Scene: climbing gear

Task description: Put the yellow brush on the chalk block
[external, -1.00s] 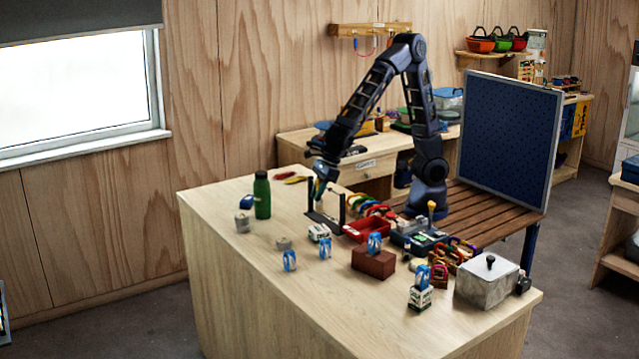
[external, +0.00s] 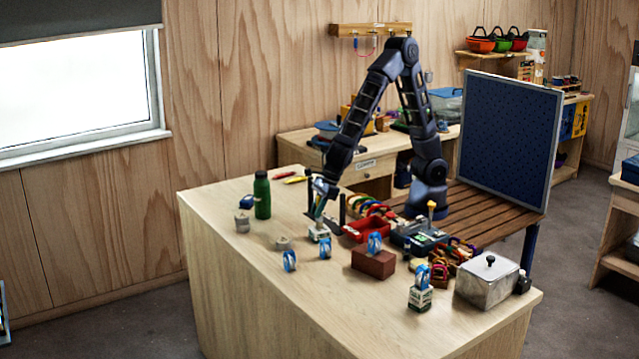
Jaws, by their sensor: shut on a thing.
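My gripper (external: 323,192) is low over the table's middle and shut on a slim thing (external: 317,210) pointing down. It is too small and blurred for me to be sure of its colour or that it is the yellow brush. Its lower end is just above or touching a small white block (external: 319,234) with dark markings, which may be the chalk block. A similar white block (external: 420,299) near the front right carries a blue and white ring-shaped thing (external: 422,275). A yellow-topped upright thing (external: 431,206) stands by the grey-green tray.
A red brick (external: 373,264), a red tray (external: 366,230) and a grey lidded box (external: 487,281) stand to the right. Small blue things (external: 289,260) stand nearby. A green bottle (external: 262,195) is at left; slim red and yellow things lie behind it. The table's front left is clear.

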